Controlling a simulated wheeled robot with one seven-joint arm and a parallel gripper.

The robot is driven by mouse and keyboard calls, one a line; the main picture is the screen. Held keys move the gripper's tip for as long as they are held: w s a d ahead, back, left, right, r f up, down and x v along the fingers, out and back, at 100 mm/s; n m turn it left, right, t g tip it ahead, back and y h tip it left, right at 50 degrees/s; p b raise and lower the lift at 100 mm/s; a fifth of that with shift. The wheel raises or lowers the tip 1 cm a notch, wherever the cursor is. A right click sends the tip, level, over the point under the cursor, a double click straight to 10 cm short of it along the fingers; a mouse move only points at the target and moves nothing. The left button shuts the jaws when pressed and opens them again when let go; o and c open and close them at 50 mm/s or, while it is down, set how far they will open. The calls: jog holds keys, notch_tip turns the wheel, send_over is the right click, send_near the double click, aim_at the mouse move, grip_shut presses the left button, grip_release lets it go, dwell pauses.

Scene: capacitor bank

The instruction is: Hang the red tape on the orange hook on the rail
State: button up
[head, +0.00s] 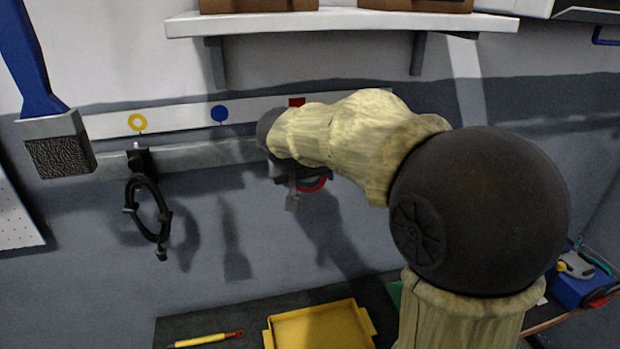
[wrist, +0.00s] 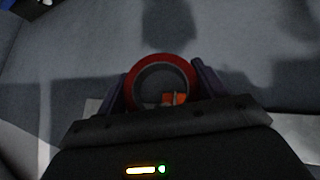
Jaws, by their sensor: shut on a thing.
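The red tape (wrist: 160,58) is a ring held between the two fingers of my gripper (wrist: 158,76) in the wrist view. An orange piece, likely the orange hook (wrist: 169,99), shows through the ring's hole; I cannot tell whether it passes into the hole or lies behind it. In the head view a red arc of the tape (head: 314,186) shows below my wrist, in front of the wall. My gripper (head: 293,190) is mostly hidden there by my arm. The rail (head: 205,153) runs along the wall, and the arm covers its right part and the hook.
A black ring-shaped clamp (head: 150,210) hangs on the rail at left. A blue-handled brush (head: 58,140) hangs further left. A white shelf (head: 340,22) is above. Below are a yellow tray (head: 320,328) and a yellow tool (head: 205,340) on the bench.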

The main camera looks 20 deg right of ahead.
jog(key=shift+w+f+b, duration=0.25)
jog(key=shift+w+b, duration=0.05)
jog(key=shift+w, duration=0.25)
jog(key=shift+w+f+b, duration=0.25)
jog(key=shift+w+b, duration=0.05)
jog(key=shift+w, duration=0.2)
jog(key=shift+f, duration=0.15)
jog(key=o, duration=1)
jog(key=shift+o, duration=0.2)
jog(key=shift+r, duration=0.2)
jog(key=b+v, duration=0.3)
jog(key=v, duration=1.4)
jog(key=shift+s, duration=0.2)
